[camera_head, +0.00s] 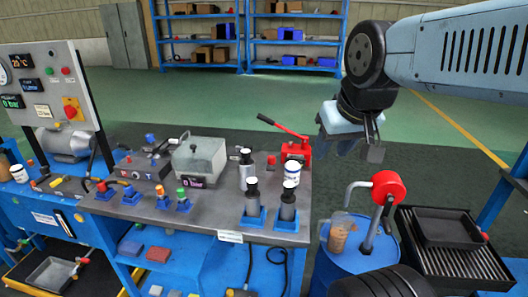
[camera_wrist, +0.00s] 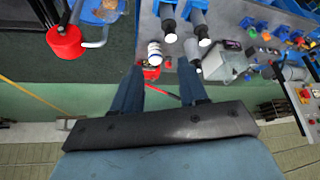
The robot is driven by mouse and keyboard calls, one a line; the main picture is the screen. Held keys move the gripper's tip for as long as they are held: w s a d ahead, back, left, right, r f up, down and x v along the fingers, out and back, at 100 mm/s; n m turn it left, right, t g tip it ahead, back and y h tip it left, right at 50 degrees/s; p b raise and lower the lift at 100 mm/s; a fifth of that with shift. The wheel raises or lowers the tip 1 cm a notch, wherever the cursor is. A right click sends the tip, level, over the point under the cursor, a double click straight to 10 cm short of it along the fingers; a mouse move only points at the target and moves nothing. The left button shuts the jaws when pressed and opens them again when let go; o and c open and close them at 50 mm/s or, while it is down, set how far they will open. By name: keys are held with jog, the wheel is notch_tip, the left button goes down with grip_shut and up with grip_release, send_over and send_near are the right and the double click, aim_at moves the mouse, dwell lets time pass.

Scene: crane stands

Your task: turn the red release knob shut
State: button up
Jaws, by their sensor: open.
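In the wrist view red pump parts (camera_wrist: 151,72) show between the fingers, partly behind a white bottle (camera_wrist: 155,52). My gripper (camera_head: 350,138) is open and empty, above and right of the pump, apart from it. Its two blue-grey fingers also show in the wrist view (camera_wrist: 161,70).
A blue drum (camera_head: 360,262) with a red-hubbed crank (camera_head: 388,186) stands right. Green floor behind is clear.

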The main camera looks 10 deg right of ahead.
jog(key=shift+w, duration=0.15)
jog(key=shift+o, duration=0.2)
jog(key=shift+o, duration=0.8)
jog(key=shift+w+r, duration=0.1)
jog(key=shift+o, duration=0.7)
jog(key=shift+w+r, duration=0.15)
jog(key=shift+w, duration=0.15)
jog(key=m+g, duration=0.6)
jog(key=m, duration=0.7)
send_over(271, 156)
notch_tip(271, 156, down, 18)
notch_tip(271, 156, down, 14)
jog(key=shift+s+r, duration=0.15)
jog(key=shift+r, duration=0.1)
